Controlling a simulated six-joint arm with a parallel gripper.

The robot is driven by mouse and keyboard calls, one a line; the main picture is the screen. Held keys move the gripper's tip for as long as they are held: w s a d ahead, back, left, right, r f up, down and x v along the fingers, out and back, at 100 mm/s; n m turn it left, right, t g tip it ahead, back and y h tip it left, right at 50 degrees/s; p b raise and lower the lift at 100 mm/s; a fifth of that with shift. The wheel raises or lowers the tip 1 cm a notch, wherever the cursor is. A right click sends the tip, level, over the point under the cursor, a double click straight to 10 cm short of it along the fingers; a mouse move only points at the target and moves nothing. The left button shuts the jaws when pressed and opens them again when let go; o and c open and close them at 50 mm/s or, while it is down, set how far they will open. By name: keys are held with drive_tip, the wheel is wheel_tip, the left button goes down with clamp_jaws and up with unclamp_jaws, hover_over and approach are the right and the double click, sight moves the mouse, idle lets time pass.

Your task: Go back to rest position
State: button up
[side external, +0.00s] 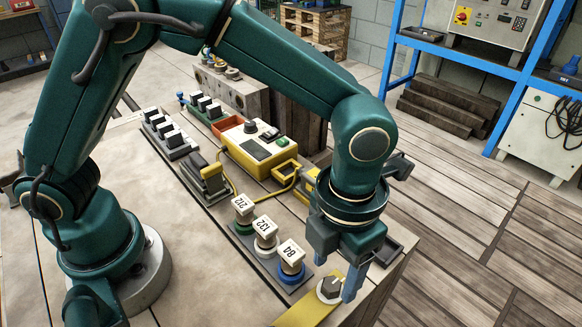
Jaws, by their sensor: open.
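My gripper (337,277) points down at the right front of the workbench, with its blue fingers apart. Its fingertips are close above or beside a dark knob on a pale round base (329,289), which sits on a yellow plate (303,310). I cannot tell whether the fingers touch the knob. My arm arches from the left across the bench to this spot.
Labelled cylinders 212 (243,204), 132 (265,228) and 84 (291,253) stand just left of my gripper. Behind is a yellow control box (258,150) with a cable. White-topped block rows (166,133) lie further left. A blue rack (510,75) stands behind right.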

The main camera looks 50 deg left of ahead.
drive_tip(key=shift+r, duration=1.35)
